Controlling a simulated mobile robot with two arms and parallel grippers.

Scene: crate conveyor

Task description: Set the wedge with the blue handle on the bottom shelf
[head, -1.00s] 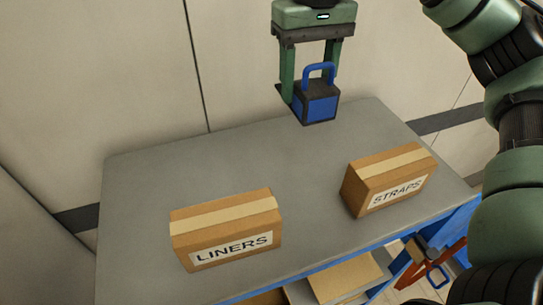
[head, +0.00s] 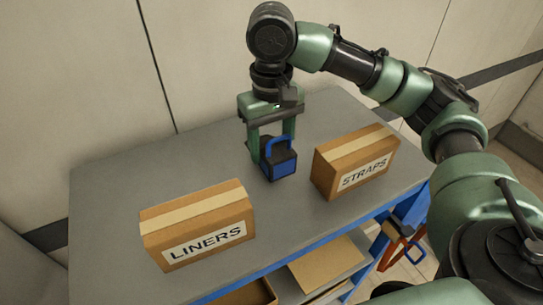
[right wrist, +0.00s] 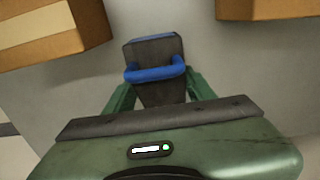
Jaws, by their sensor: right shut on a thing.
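The wedge with the blue handle (head: 280,165) is a dark block with a blue front face and a blue loop on top. My right gripper (head: 271,150) is shut on it, its green fingers on either side. The wedge is upright over the grey top shelf, behind and between two cartons; I cannot tell whether it touches the surface. In the right wrist view the wedge (right wrist: 155,90) sits between the fingers. A lower shelf (head: 290,292) shows only in part under the front edge; I cannot tell whether it is the bottom one. My left gripper is not in view.
The LINERS carton (head: 198,225) stands front left on the grey top shelf (head: 120,180), the STRAPS carton (head: 355,160) to the right. A flat cardboard piece (head: 325,262) lies below. An orange item with a blue loop (head: 400,245) is at the unit's right side.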

